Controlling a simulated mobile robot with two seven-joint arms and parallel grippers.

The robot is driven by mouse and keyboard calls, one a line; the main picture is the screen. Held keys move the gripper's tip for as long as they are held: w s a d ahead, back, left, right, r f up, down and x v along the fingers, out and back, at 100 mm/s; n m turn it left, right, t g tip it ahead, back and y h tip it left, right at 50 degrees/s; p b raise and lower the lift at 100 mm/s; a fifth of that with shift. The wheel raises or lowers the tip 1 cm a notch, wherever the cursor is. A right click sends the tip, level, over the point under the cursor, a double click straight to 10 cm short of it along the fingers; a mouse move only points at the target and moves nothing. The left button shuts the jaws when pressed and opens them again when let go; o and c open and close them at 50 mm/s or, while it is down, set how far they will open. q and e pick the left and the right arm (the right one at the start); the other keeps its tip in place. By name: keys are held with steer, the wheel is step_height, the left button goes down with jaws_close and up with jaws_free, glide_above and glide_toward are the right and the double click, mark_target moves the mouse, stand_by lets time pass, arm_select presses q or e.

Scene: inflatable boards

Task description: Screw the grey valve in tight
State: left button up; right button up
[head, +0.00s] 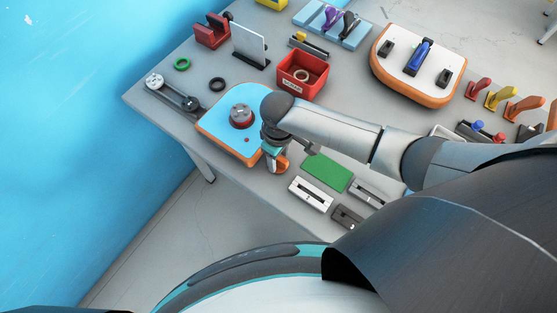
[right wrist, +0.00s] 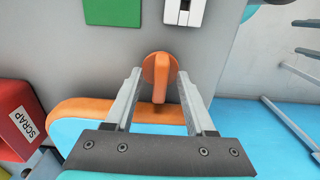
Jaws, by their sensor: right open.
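The grey valve (head: 241,113) sits on a red ring on the blue-topped board (head: 218,123) with an orange rim. The valve looks upright, but how far in it is cannot be told. My right gripper (head: 277,165) is by the board's near right edge, away from the valve. In the right wrist view the gripper (right wrist: 160,76) is open, with one finger on each side of an orange upright piece (right wrist: 160,72) that stands on the table beside the board. Contact with it cannot be told. The valve is not seen in that view. My left gripper is not in view.
A red bin (head: 290,82) stands behind the board. A two-knob grey bar (head: 172,93) lies to its left. A green plate (head: 327,172) and a white slotted block (head: 310,194) lie to the right. A large white board (head: 393,75) is at the back.

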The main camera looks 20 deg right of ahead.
jaws_close()
stand_by(0.3)
steer(key=shift+r, duration=0.1)
stand_by(0.4)
